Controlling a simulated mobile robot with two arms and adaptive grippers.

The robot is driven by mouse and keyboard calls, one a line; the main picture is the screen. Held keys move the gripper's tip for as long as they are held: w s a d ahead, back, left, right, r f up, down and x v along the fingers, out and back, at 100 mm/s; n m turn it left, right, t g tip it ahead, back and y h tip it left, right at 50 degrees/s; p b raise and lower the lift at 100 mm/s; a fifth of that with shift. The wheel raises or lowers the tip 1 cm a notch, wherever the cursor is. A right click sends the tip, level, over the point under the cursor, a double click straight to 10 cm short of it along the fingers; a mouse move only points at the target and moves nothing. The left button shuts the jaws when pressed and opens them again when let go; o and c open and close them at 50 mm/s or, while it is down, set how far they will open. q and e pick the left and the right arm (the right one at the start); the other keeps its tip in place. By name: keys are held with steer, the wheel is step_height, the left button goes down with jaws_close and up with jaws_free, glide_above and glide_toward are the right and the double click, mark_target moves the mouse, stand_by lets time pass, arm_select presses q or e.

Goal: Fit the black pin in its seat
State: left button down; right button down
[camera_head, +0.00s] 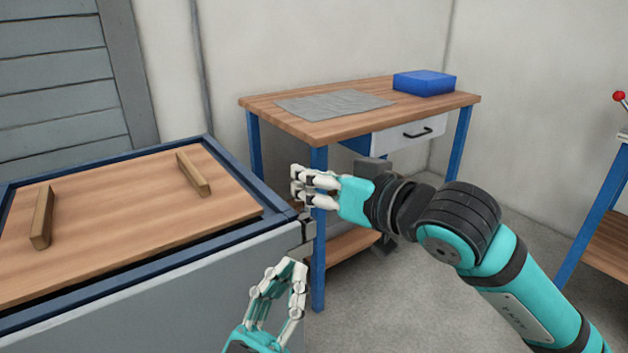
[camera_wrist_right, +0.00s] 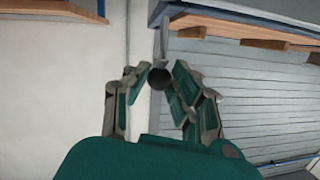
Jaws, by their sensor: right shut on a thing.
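My right gripper (camera_head: 298,187) is above the near right corner of the wooden-topped grey cabinet. It also shows in the right wrist view (camera_wrist_right: 163,78), shut on a dark round-ended piece, the black pin (camera_wrist_right: 160,77). In the head view the fingers hide most of the pin. A small dark bracket (camera_head: 308,230) sits at the cabinet corner, just below the right gripper. I cannot tell whether it is the seat, or whether the pin touches it. My left gripper (camera_head: 281,268) is lower, in front of the cabinet, with its fingers apart and nothing between them.
The cabinet top (camera_head: 120,225) has a blue rim and two wooden handles (camera_head: 193,173). Another bench (camera_head: 603,220) stands at the right. Floor is clear between the benches.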

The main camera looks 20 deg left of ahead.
arm_select(q)
steer(key=shift+s+r+h, duration=0.3)
steer(key=shift+r, duration=0.1)
steer(key=shift+t, duration=0.3)
steer(key=shift+s+a+r+t+b, duration=0.1)
steer(key=shift+s+r+t+b, duration=0.25)
steer(key=shift+s+r+t, duration=0.4)
stand_by(0.4)
steer(key=shift+s+f, duration=0.1)
steer(key=shift+f, duration=0.05)
